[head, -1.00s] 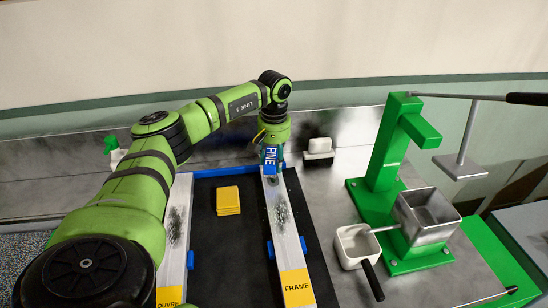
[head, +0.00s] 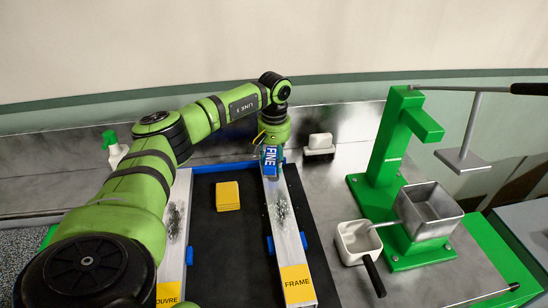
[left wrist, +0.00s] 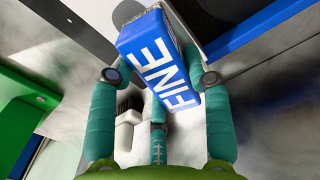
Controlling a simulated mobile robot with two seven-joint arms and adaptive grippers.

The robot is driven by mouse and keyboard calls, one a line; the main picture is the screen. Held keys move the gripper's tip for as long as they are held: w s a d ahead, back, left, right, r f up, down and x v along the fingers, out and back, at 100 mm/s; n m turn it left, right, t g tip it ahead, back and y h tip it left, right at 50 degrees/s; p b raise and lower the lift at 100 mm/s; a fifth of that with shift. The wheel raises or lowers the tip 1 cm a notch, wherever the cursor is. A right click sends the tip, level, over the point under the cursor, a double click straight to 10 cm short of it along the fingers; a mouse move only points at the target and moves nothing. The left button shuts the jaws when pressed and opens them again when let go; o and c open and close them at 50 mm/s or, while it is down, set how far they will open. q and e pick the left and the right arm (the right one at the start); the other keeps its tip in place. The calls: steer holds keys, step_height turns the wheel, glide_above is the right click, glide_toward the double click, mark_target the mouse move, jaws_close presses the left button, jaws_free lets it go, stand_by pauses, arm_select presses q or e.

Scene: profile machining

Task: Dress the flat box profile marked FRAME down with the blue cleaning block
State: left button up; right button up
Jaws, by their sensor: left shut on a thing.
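The FRAME profile (head: 285,235) is a long pale bar on the right of the black mat, with a yellow FRAME label at its near end. Dark speckles cover its middle. The blue cleaning block (head: 270,161), marked FINE, is at the profile's far end. My left gripper (left wrist: 160,78) has its teal fingers shut on the block, which also shows in the left wrist view (left wrist: 158,60). I cannot tell whether the block touches the profile. My right gripper is not in view.
A second speckled profile (head: 174,245), labelled OUVRE, lies left on the mat (head: 228,260). A green press (head: 385,150), metal bin (head: 428,210) and white pot (head: 357,242) stand right.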

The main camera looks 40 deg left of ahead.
mark_target(277, 178)
arm_select(q)
steer(key=shift+s+d+r+p, duration=0.15)
steer(key=shift+s+d+p, duration=0.2)
steer(key=shift+p, duration=0.15)
steer(key=shift+s+d+p, duration=0.3)
steer(key=shift+s+d, duration=0.1)
steer(key=shift+d, duration=0.15)
steer(key=shift+s+d, duration=0.2)
steer(key=shift+d, duration=0.1)
steer(key=shift+d, duration=0.1)
steer(key=shift+s+d+f+p, duration=0.2)
steer(key=shift+s+d+p, duration=0.25)
steer(key=shift+s+d, duration=0.55)
steer(key=shift+w, duration=0.1)
steer(key=shift+w+a+f+b, duration=0.2)
steer(key=shift+w+a+b, duration=0.25)
steer(key=shift+a+b, duration=0.15)
steer(key=shift+w+a+r, duration=0.1)
steer(key=shift+w+a, duration=0.25)
steer(key=shift+a, duration=0.1)
